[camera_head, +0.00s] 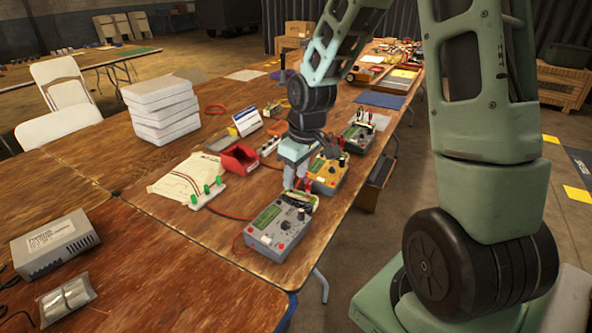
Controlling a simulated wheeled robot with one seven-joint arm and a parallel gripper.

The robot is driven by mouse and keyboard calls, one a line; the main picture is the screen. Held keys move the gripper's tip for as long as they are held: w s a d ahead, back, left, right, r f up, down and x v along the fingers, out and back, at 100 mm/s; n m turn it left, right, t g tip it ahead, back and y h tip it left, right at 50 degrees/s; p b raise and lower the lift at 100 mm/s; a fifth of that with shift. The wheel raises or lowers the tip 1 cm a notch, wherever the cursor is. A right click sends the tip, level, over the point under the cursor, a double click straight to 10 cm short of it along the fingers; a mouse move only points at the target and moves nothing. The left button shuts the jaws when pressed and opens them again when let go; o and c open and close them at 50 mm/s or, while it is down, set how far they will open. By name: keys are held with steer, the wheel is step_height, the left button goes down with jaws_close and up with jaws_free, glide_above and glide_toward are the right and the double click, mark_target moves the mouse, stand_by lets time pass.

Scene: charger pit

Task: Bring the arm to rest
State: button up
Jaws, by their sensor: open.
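My gripper (294,180) points down over the wooden table, right above the back part of a grey charger (277,229) with a small green screen. The gripper is open. Its fingers hide part of what lies behind them. A battery pack with a yellowish-green face (302,201) sits at the charger's back edge, just below the fingertips. I cannot tell whether the fingers touch it. My arm comes down from the upper right.
A yellow charger (326,174) stands close behind the gripper, another charger (358,137) farther back. A red bin (240,159), a white board with green clips (206,193) and white boxes (162,108) are to the left. A power supply (54,244) lies front left. The front table is mostly clear.

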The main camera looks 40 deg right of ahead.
steer(key=shift+r, duration=0.25)
stand_by(0.4)
steer(key=s+a+r+n+g, duration=0.15)
steer(key=s+a, duration=0.25)
steer(key=a, duration=0.4)
steer(key=s+a+r+n+t, duration=0.1)
steer(key=s+a+r, duration=0.15)
steer(key=a, duration=0.65)
steer(key=s+a+r+n, duration=0.1)
steer(key=s+a, duration=0.3)
steer(key=s, duration=0.3)
steer(key=s+a+r+n+g, duration=0.1)
steer(key=s+a, duration=0.3)
steer(key=s, duration=0.4)
steer(key=shift+s+a+r, duration=0.15)
steer(key=shift+a, duration=0.1)
steer(key=shift+g, duration=0.25)
